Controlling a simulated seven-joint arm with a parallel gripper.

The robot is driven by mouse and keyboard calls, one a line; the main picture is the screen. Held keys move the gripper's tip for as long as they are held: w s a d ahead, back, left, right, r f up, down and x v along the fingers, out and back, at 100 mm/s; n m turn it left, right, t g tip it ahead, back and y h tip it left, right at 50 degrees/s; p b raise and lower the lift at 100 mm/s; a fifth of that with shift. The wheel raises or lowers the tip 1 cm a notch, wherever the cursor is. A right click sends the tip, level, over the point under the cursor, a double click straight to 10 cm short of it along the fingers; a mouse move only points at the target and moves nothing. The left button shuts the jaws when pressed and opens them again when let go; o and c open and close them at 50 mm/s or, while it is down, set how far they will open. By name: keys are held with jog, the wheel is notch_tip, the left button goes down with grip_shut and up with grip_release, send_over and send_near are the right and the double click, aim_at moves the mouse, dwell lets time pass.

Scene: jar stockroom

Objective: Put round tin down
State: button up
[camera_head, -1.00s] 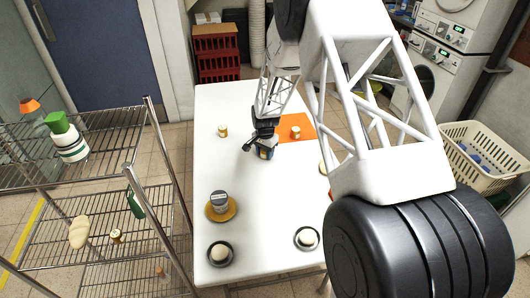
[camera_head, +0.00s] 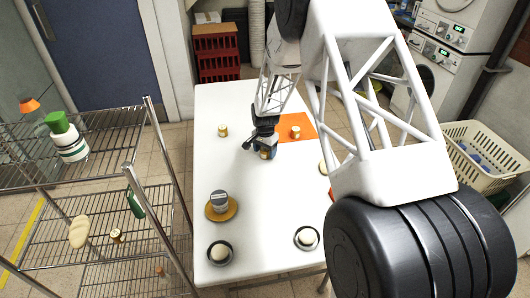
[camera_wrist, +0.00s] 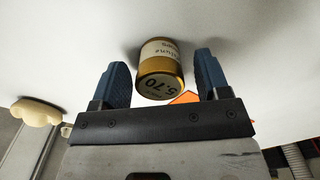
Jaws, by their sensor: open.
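The round tin (camera_wrist: 160,72), gold with a pale printed label, stands between my gripper's two blue fingers in the wrist view. A narrow gap shows on each side of it, so the fingers are open around it and not clasping it. My gripper (camera_head: 263,152) is low over the white table (camera_head: 235,165), near its middle in the head view. The tin (camera_head: 267,155) shows only in part there, with the gripper covering the rest. It appears to rest on the tabletop.
A similar tin (camera_head: 223,131) stands to the left, and another tin (camera_head: 295,132) stands on the orange mat (camera_head: 303,122) behind right. Nearer are a jar (camera_head: 219,199) on a yellow plate (camera_head: 232,212) and two dark dishes (camera_head: 229,258) (camera_head: 317,241) holding pale round things. A wire rack (camera_head: 100,200) flanks the left.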

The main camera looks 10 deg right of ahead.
aim_at(265, 149)
notch_tip(265, 149, up, 11)
jog(key=shift+r, duration=0.15)
dwell(0.4)
dwell(0.5)
jog(key=s+d+r+n+t, duration=0.1)
jog(key=s+r+n, duration=0.3)
jog(key=s+r, duration=1.8)
jog(key=s+r+n+t, duration=0.1)
jog(key=s+n, duration=0.3)
jog(key=s, duration=2.3)
jog(key=shift+s+d+r+n+t, duration=0.2)
jog(key=shift+s+r+n+t, duration=0.15)
jog(key=shift+r, duration=0.5)
